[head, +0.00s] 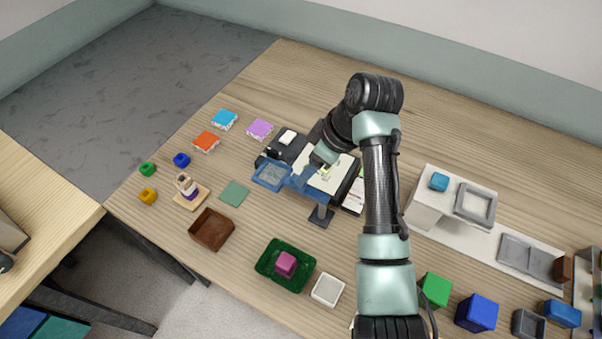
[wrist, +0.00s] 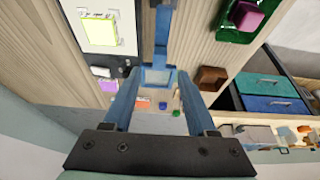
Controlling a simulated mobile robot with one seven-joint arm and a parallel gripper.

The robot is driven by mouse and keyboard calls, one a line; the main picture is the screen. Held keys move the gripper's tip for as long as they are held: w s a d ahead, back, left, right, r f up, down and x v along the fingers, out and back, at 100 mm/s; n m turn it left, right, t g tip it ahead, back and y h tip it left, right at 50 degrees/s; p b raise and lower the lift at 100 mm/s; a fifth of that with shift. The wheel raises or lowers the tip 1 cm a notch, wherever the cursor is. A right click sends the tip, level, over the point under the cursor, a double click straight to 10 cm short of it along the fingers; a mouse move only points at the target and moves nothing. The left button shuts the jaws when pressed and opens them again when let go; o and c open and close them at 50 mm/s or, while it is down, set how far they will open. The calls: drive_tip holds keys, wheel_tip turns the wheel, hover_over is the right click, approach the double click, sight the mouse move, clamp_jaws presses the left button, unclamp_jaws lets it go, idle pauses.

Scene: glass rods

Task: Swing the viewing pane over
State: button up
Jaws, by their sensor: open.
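The viewing pane (head: 270,175) is a clear square in a blue frame, at the left of the dark device with a white plate (head: 318,178). A blue bar links it to a dark post and foot (head: 320,217) on the table. In the wrist view the pane (wrist: 157,79) shows between my fingertips, with its blue bar (wrist: 162,25) running up. My gripper (wrist: 160,70) is open, its blue fingers on either side of the pane; I cannot tell whether they touch it. In the head view my gripper (head: 300,178) is partly hidden beside the pane.
A green tray with a magenta block (head: 285,264), a brown box (head: 211,230) and a white dish (head: 327,290) lie nearer. Colored blocks (head: 224,119) stand at the left. A white stand (head: 428,210) is at the right. The back of the table is clear.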

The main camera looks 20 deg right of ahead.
sight(293, 181)
drive_tip(key=x, duration=0.5)
drive_tip(key=shift+w+f, duration=0.2)
drive_tip(key=shift+f, duration=0.05)
clamp_jaws()
idle(1.2)
